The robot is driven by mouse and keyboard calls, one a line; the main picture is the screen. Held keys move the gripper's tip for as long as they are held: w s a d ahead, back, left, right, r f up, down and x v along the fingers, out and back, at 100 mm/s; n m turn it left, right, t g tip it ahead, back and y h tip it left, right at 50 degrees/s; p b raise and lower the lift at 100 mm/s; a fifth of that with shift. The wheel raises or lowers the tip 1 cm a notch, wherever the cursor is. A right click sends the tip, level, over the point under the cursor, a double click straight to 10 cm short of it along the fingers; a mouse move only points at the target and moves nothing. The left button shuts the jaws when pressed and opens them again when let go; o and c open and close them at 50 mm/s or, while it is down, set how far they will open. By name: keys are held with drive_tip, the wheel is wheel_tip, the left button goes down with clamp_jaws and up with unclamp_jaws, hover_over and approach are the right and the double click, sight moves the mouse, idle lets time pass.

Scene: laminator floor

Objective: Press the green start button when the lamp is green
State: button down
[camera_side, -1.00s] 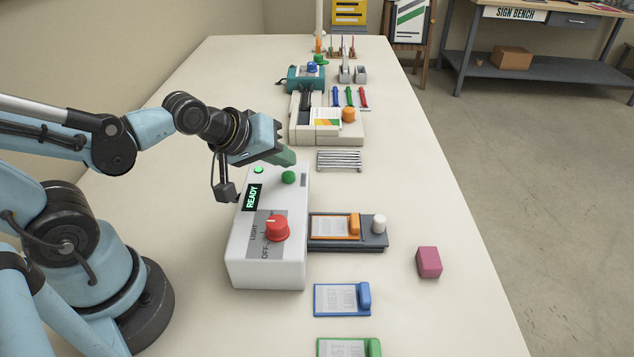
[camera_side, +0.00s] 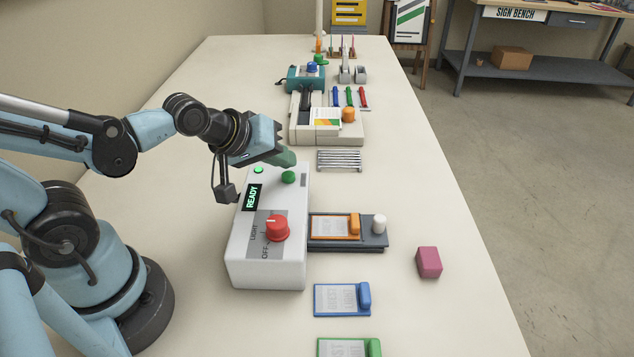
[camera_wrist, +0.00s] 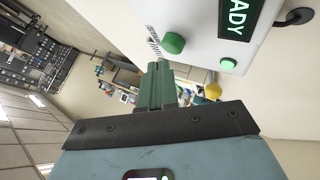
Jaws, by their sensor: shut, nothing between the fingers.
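The white laminator (camera_side: 268,258) stands on the bench in front of my arm. Its green start button (camera_side: 288,177) is on the top near the far end, and it also shows in the wrist view (camera_wrist: 173,43). The small lamp (camera_side: 258,170) beside it glows green, and the display (camera_side: 252,197) reads READY in green. A red knob (camera_side: 277,228) is on the panel near LIGHT and OFF markings. My gripper (camera_side: 288,157) is shut and empty.
An orange-clipped card (camera_side: 334,227) lies on a dark tray (camera_side: 374,241) at the laminator's right side. A blue card (camera_side: 335,299), a green card (camera_side: 343,347) and a pink block (camera_side: 429,262) lie nearer. A wire rack (camera_side: 339,160) and a beige machine (camera_side: 350,133) stand beyond.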

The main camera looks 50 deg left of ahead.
sight(283, 176)
drive_tip(key=shift+f, duration=0.3)
drive_tip(key=shift+f, duration=0.45)
idle(0.6)
drive_tip(key=shift+r, duration=3.4)
drive_tip(key=m, duration=0.2)
drive_tip(key=s+f+m+g, duration=0.1)
drive_tip(key=s+m, duration=0.1)
drive_tip(key=m, duration=0.1)
drive_tip(key=shift+s+a+f+m, duration=0.25)
drive_tip(key=shift+a+f+m, duration=0.05)
drive_tip(key=shift+a, duration=0.05)
drive_tip(key=m, duration=0.1)
drive_tip(key=s+m+g, duration=0.1)
drive_tip(key=shift+s+a+f+m, duration=0.15)
drive_tip(key=shift+s+f+m, duration=0.05)
drive_tip(key=shift+f+m, duration=0.2)
